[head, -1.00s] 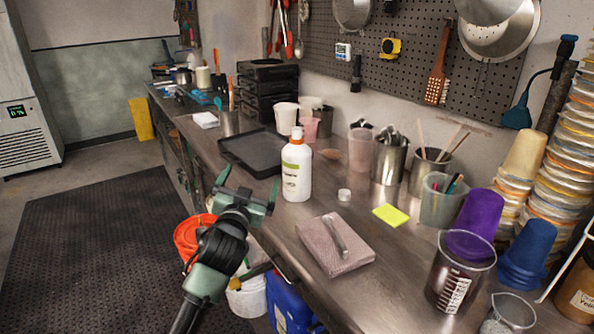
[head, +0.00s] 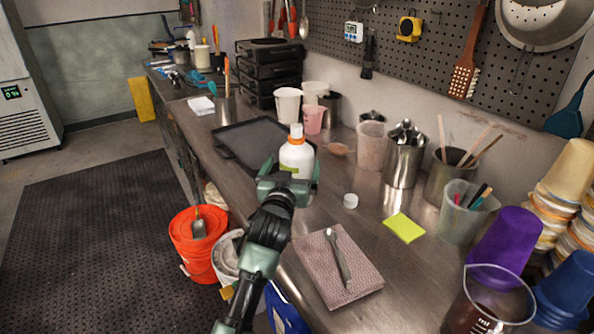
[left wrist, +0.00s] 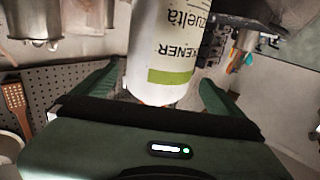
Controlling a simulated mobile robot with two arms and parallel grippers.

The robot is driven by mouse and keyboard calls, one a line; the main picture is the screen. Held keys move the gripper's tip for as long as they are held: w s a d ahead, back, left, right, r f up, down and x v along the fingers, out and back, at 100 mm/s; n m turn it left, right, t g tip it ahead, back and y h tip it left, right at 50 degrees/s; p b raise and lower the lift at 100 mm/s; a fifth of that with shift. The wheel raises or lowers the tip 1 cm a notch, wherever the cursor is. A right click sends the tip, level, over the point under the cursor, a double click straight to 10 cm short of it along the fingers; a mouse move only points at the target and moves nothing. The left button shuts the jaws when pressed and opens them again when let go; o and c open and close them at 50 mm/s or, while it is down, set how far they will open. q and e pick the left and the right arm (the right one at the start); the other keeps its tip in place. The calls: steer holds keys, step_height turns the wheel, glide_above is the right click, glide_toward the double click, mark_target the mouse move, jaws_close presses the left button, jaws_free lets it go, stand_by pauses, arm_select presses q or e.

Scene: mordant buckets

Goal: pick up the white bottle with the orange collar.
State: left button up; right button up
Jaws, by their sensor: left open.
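The white bottle with the orange collar (head: 297,152) stands upright on the steel bench. My left gripper (head: 291,169) is in front of it and hides its lower part in the head view. In the left wrist view the bottle (left wrist: 168,42), with its green-striped label, appears upside down between the two spread fingers of the left gripper (left wrist: 156,92). The fingers are open, one on each side, with a visible gap beside the bottle. I cannot tell how far the fingertips reach past it. My right gripper is not in view.
A black tray (head: 226,147) lies behind and left of the bottle. A small white cap (head: 350,201), a yellow note (head: 404,228) and a folded cloth (head: 318,283) with a spoon lie to the right and front. An orange bucket (head: 188,251) stands on the floor below the bench edge.

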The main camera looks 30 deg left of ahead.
arm_select(q)
steer(key=x, duration=0.3)
steer(key=shift+d, duration=0.1)
steer(key=shift+p+x, duration=0.3)
steer(key=shift+x, duration=0.5)
steer(key=shift+f, duration=0.1)
steer(key=c, duration=2)
steer(key=shift+w, duration=0.1)
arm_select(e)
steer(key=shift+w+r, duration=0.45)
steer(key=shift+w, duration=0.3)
arm_select(q)
steer(key=shift+r, duration=0.3)
